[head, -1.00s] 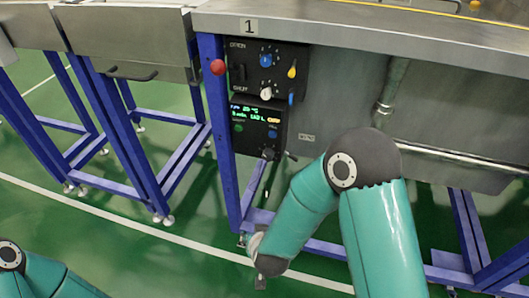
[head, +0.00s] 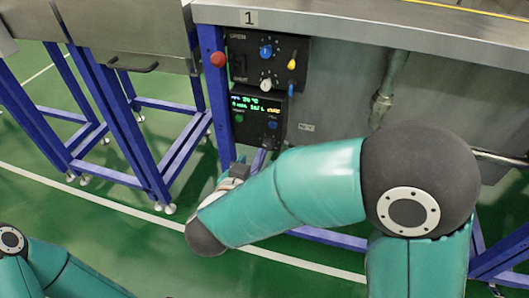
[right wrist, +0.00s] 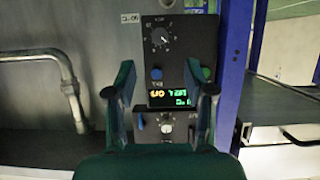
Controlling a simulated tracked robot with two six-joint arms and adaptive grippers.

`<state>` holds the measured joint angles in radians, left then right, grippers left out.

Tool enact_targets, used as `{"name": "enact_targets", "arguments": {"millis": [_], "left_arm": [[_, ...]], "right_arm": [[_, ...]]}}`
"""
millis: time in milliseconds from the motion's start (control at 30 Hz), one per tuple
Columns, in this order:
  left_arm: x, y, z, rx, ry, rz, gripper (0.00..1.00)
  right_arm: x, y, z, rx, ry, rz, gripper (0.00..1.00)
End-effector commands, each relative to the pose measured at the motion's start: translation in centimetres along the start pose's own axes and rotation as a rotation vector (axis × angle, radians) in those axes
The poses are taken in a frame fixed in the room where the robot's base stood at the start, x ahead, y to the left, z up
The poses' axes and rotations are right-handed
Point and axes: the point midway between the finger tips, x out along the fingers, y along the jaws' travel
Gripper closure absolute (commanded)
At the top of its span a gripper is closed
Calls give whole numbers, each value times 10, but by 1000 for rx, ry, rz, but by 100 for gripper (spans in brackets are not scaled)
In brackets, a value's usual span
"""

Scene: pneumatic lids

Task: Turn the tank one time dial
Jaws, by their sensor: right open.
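The tank one control panel hangs at the left front of the tank marked 1. Its upper box (head: 250,62) carries a blue knob (head: 266,50), a white knob (head: 265,84) and a yellow lever (head: 291,62). The lower box (head: 243,127) has a lit display (head: 256,105). In the right wrist view, upside down, a black dial with a ring of marks (right wrist: 160,37) sits on the lower box; its label is unreadable. My right gripper (right wrist: 158,68) is open and empty, its fingers apart in front of the panel. In the head view my arm mostly hides it. My left gripper is out of view.
A red button (head: 218,59) sits on the blue frame post (head: 214,100) left of the panel. A pipe (head: 385,95) runs down right of it. Another tank (head: 130,40) on a blue frame stands to the left. Green floor lies open in front.

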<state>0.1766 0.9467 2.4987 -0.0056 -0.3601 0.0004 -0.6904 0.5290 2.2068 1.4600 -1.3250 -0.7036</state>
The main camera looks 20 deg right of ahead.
Motion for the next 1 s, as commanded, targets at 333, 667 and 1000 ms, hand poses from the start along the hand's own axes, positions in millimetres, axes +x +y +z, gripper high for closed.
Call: {"name": "enact_targets", "arguments": {"millis": [333,667,1000], "left_arm": [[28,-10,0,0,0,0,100],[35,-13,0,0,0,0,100],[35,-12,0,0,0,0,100]], "right_arm": [[74,1,3,3,-1,3,46],[101,-1,0,0,1,-2,46],[101,-1,0,-1,0,-3,58]]}}
